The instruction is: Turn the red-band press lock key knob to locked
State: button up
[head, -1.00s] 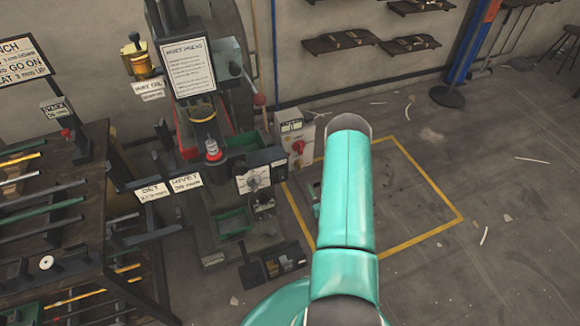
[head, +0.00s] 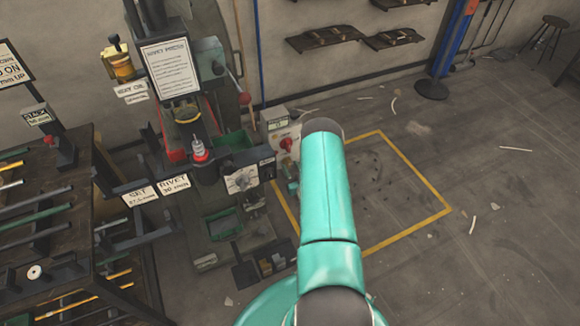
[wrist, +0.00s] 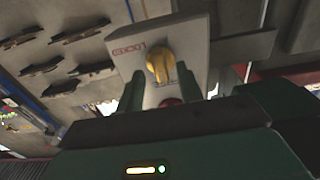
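A white box (wrist: 196,38) with a yellow knob (wrist: 160,65) on its face fills the middle of the wrist view. Red lettering stands left of the knob, too small to read surely. A red part (wrist: 171,102) shows below it. My gripper (wrist: 158,76) is open, with its two dark green fingers apart on either side of the knob in the picture. Gaps show between fingers and knob; I cannot tell the depth between them. In the head view a white box (head: 272,137) with a red knob (head: 287,144) stands beside the press (head: 200,115). My teal arm hides my gripper there.
A rack with rods (head: 45,225) stands at the left.

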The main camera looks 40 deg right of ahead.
jog(key=shift+x, duration=0.75)
grip_shut()
